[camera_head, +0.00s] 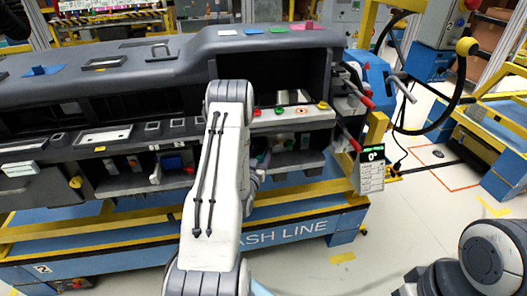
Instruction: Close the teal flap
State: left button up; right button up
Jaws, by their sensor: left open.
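The dashboard module (130,58) is a long dark grey unit on a blue and yellow stand. My left arm rises in front of it and bends down at the top, and my left gripper (258,172) is by the lower opening, right of the forearm. The gripper is open, small in the picture and partly hidden by my arm. A small teal patch (264,157) shows beside it in the lower opening; I cannot tell whether this is the flap or how far it stands open. I cannot tell if the gripper touches it. My right gripper is not in view.
A panel with red, yellow and green buttons (292,109) sits above the gripper. Levers with red grips (365,100) stick out at the module's right end, near a hanging display (371,168). The floor (420,205) to the right is mostly clear.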

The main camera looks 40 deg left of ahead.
pick_arm(q)
jog(key=shift+w+d, duration=0.15)
jog(key=shift+d, duration=0.1)
jog(key=shift+c, duration=1)
jog(key=shift+d, duration=0.1)
grip_shut()
